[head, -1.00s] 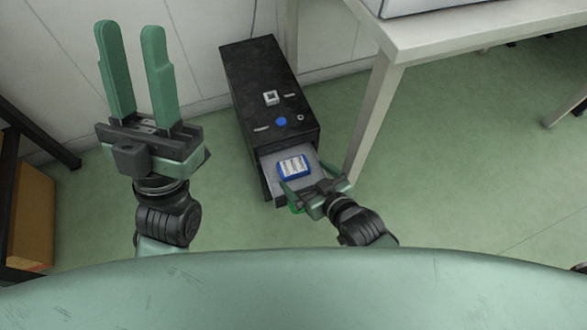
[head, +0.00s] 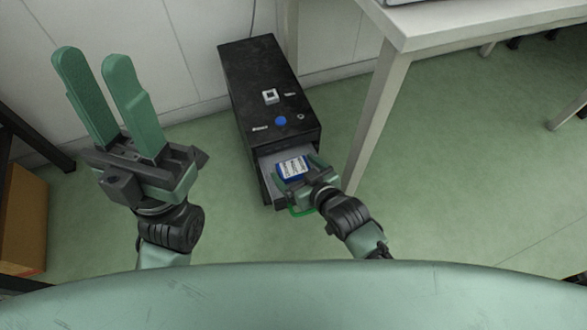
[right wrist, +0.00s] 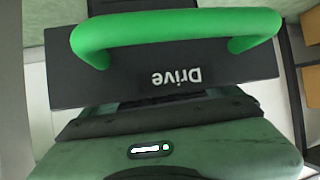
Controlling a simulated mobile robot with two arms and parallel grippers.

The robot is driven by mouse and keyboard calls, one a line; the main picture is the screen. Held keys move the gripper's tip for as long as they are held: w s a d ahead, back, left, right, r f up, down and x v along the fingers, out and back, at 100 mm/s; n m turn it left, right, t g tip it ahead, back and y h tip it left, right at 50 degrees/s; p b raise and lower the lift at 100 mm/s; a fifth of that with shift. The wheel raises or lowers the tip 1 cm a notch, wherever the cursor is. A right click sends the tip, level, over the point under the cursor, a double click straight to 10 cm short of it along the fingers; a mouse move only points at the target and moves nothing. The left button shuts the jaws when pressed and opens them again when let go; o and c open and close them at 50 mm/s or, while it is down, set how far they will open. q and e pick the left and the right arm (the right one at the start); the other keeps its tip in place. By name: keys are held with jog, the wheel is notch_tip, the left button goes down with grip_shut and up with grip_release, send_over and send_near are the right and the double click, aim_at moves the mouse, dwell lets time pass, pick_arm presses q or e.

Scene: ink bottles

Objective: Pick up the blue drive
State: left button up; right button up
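The blue drive (head: 294,167), with a white label, lies in the pulled-out drawer (head: 270,163) of a black cabinet (head: 262,85). My right gripper (head: 298,168) is over the drawer in the head view. Its fingers are apart, one on each side of the drive, and I cannot tell whether they touch it. The right wrist view shows the drawer front (right wrist: 180,75) with upside-down "Drive" lettering and a green handle (right wrist: 175,28); drive and fingertips are not visible there. My left gripper (head: 92,62) is open and empty, raised at the left.
A white table (head: 400,42) stands right of the cabinet, its leg (head: 368,130) close to the drawer. A blue button (head: 281,120) and a small white square (head: 270,96) are on the cabinet. A brown box (head: 25,215) is at the far left. Green floor is free at right.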

jog(key=c, duration=1.1)
jog(key=shift+r, duration=0.1)
